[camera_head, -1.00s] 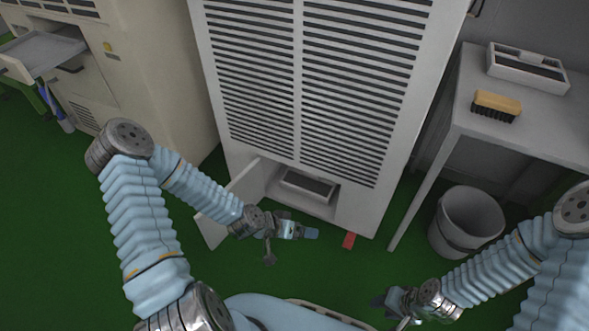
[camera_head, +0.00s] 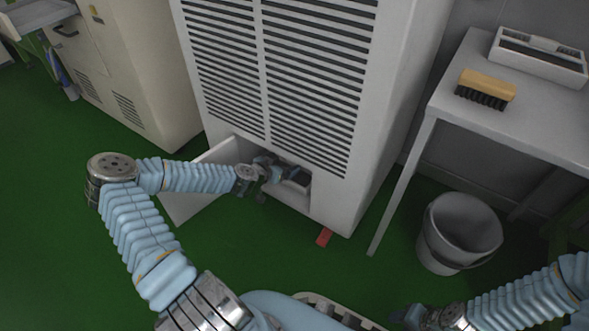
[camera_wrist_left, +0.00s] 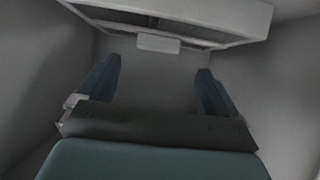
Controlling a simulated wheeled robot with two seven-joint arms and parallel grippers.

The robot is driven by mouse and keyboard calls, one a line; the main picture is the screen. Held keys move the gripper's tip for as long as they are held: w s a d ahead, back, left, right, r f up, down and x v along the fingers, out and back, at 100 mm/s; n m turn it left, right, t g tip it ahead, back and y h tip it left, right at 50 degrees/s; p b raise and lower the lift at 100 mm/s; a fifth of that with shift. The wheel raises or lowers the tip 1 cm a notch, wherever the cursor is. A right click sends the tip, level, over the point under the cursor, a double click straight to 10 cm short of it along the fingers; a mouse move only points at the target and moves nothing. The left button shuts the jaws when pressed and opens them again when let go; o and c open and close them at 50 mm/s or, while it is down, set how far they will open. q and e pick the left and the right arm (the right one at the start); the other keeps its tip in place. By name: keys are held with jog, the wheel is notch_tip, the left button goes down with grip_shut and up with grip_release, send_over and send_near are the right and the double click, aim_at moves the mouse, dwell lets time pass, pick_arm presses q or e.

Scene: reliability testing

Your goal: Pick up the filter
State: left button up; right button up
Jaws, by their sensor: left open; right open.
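A filter (camera_wrist_left: 235,18), a pale frame with a dark insert and a small light tab (camera_wrist_left: 158,44) on its near side, lies inside the low compartment of the tall louvred cabinet. My left gripper (camera_wrist_left: 157,78) is open and empty, its two fingers pointing at the filter with the tab between their lines; they appear short of the frame. In the head view my left gripper (camera_head: 288,172) is in the compartment opening and hides most of the filter. My right gripper (camera_head: 408,315) is low at the bottom edge, away from the cabinet, partly cut off.
The compartment's open door (camera_head: 200,185) stands left of the opening, beside my left forearm. A similar framed unit (camera_head: 540,60) and a brush (camera_head: 486,86) lie on the right table (camera_head: 530,130). A bin (camera_head: 460,235) stands below. A red object (camera_head: 324,237) lies by the cabinet.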

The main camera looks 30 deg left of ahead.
aim_at(289, 163)
pick_arm(q)
jog(key=b+x, duration=0.1)
jog(key=x, duration=0.3)
jog(key=shift+s+d+f, duration=0.1)
jog(key=shift+d+f, duration=0.1)
jog(key=shift+f, duration=0.05)
jog(key=shift+w+f, duration=0.2)
jog(key=shift+w, duration=0.3)
jog(key=c, duration=1.2)
jog(key=shift+c, duration=0.2)
